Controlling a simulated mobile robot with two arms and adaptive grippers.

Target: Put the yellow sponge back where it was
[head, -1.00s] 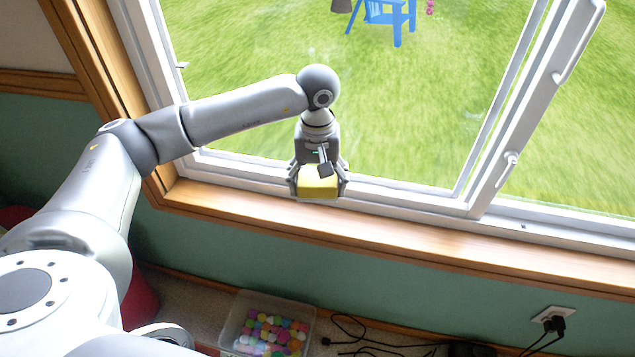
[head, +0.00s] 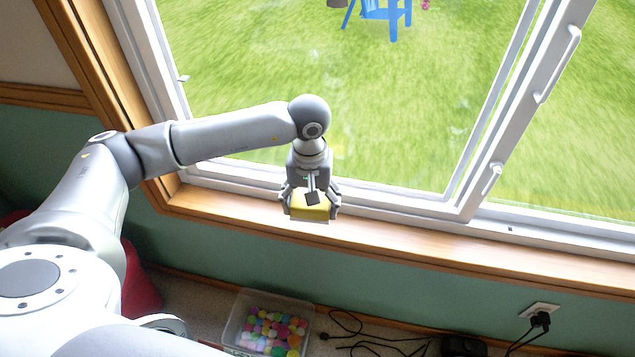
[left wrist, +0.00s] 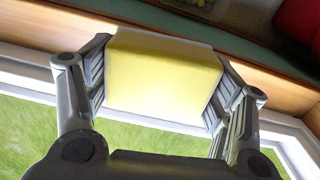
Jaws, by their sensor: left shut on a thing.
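My left gripper (head: 309,205) is shut on the yellow sponge (head: 312,210) in front of the window, over the wooden sill (head: 400,229). In the left wrist view the sponge (left wrist: 163,78) is a pale yellow block with a finger pad against each side. The wooden sill shows behind and beside it in that view (left wrist: 30,20). I cannot tell whether the sponge touches the sill. My right gripper is not in view.
The window frame (head: 420,205) rises behind the sill. The sill to the right is clear.

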